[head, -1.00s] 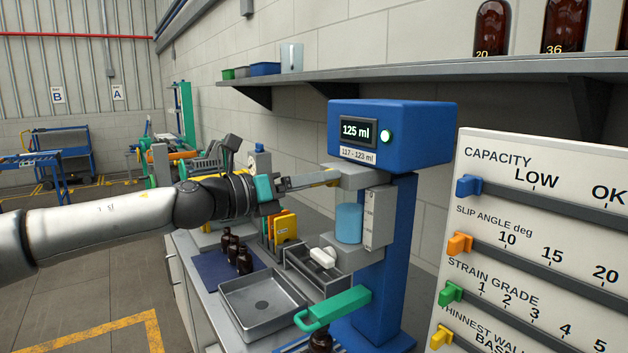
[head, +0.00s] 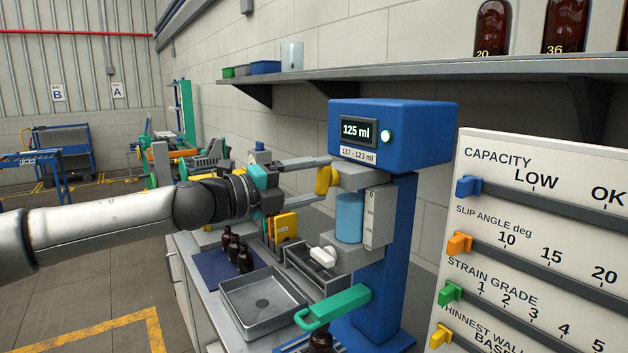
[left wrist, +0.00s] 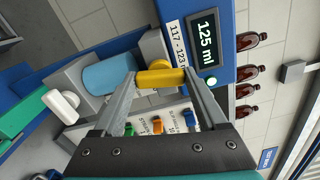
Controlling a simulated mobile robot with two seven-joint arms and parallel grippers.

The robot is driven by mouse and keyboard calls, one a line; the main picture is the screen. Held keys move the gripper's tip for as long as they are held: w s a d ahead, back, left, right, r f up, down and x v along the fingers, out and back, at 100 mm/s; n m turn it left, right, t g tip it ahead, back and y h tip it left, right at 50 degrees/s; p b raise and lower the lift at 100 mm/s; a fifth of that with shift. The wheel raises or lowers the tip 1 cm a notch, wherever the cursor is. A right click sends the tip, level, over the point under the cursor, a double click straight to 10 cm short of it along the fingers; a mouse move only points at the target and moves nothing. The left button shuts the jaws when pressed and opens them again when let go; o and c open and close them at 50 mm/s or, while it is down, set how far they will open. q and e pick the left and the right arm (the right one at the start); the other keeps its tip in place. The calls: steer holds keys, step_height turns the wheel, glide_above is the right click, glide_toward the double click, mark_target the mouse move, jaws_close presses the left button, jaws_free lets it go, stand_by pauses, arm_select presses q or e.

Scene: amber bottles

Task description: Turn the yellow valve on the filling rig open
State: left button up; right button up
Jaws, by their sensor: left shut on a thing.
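The filling rig (head: 392,135) is a blue stand with a display reading 125 ml and a lit green button. Its yellow valve (head: 323,181) sticks out on the left side, below the head, its handle standing roughly upright. My left gripper (head: 327,174) is shut on the valve handle, one finger above the other. In the left wrist view the yellow valve (left wrist: 160,78) lies between both fingertips, which hide its ends. My right gripper is not in view.
A blue cylinder (head: 349,218) sits on the rig below the valve, and a green handle (head: 335,306) juts out lower. A grey tray (head: 238,318), several amber bottles (head: 244,259) and yellow folders (head: 286,225) are on the bench under my arm. A slider board (head: 530,250) stands at right.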

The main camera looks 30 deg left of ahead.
arm_select(q)
steer(key=shift+a+n, duration=0.1)
steer(key=shift+n, duration=1)
steer(key=o, duration=1.3)
